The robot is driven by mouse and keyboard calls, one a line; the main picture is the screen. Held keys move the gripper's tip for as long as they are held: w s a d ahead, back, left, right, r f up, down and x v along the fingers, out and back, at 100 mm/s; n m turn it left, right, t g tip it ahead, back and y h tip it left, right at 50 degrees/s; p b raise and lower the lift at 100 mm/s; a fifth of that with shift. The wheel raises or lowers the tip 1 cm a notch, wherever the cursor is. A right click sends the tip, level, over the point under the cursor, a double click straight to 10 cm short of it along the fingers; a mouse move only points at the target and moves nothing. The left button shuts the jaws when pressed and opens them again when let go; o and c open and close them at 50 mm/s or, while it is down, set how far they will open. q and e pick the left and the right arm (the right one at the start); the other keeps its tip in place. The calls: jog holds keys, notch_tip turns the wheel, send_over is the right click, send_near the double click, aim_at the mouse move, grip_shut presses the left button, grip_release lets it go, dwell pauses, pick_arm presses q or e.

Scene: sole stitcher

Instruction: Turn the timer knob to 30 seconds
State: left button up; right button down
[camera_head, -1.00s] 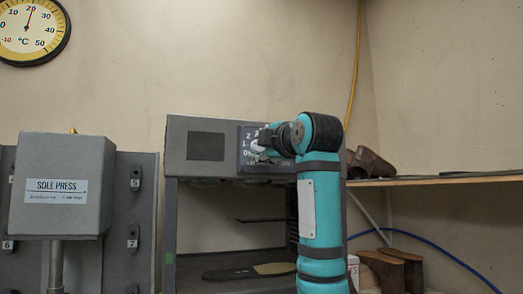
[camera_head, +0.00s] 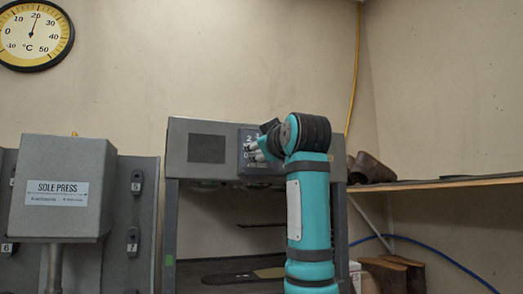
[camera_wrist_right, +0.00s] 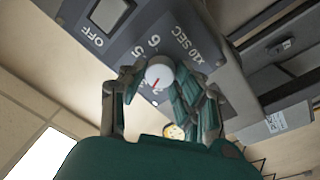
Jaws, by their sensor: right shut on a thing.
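The timer knob (camera_wrist_right: 160,72) is a pale round knob with a red pointer line, on a dark dial panel (camera_wrist_right: 88,42). In the right wrist view, the panel carries the marks 5, 6, OFF and X10 SEC. The red line points away from the 6, toward the lower part of the picture; the number it meets is hard to read. My right gripper (camera_wrist_right: 156,84) is shut on the knob, with fingers on both sides of it. In the head view my right gripper (camera_head: 262,149) is at the panel (camera_head: 245,166) and hides the knob. My left gripper is not in view.
The grey machine (camera_head: 180,150) has an open bay below the panel, with a sole (camera_head: 228,277) in it. A sole press (camera_head: 62,150) stands at the left. A shelf (camera_head: 430,183) with a brown shoe (camera_head: 370,168) is at the right.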

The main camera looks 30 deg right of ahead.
jog(key=shift+w+f+m+g, duration=0.1)
jog(key=shift+f+m+g, duration=0.05)
jog(key=shift+m, duration=0.7)
jog(key=shift+f+m+g, duration=0.1)
jog(key=shift+m+g, duration=0.05)
jog(key=shift+m, duration=0.7)
jog(key=c, duration=1)
grip_release()
jog(key=shift+r, duration=0.1)
jog(key=shift+o, duration=0.2)
jog(key=shift+s, duration=0.2)
jog(key=v, duration=1.2)
